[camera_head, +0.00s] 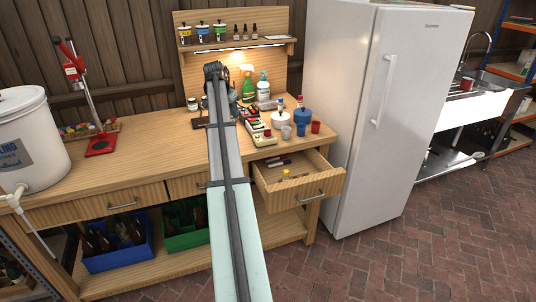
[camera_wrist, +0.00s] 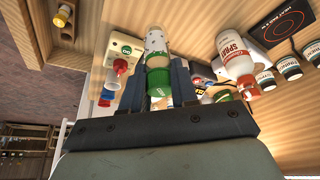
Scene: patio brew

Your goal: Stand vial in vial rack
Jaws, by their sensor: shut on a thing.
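In the wrist view my gripper (camera_wrist: 160,68) has its two dark fingers on either side of a small cylinder with a green end, apparently the vial (camera_wrist: 158,80). They are shut on it. A pale, dotted piece (camera_wrist: 157,40) lies in line with it; I cannot tell whether that is part of the vial or something beyond. In the head view my arm hides most of my gripper and the vial, over the back of the bench. I cannot pick out the vial rack for certain; it may be among the small pale and red items (camera_head: 257,130) right of my arm.
An open drawer (camera_head: 297,183) juts from the bench's right end. Cups, including a red cup (camera_head: 316,127), stand above it. A white fridge (camera_head: 385,110) bounds the right.

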